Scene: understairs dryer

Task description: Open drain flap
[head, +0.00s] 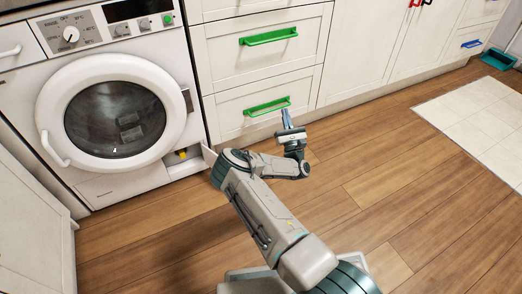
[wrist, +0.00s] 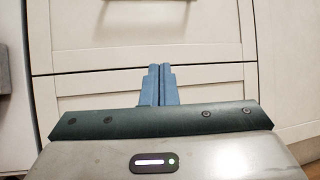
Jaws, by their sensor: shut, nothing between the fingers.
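The white washing machine (head: 40,110) stands at the left in the head view. At its lower right corner is a small recess with a yellow part (head: 182,154) inside. In the wrist view my gripper's blue fingers (wrist: 158,86) are together and empty, pointing at the drawer fronts.
Drawers with green handles (head: 268,36) stand right of the machine, and the lower green handle (head: 267,107) is close to my gripper. The round machine door (head: 52,100) is shut. Wooden floor (head: 370,160) is clear to the right, with a pale mat (head: 480,120) farther off.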

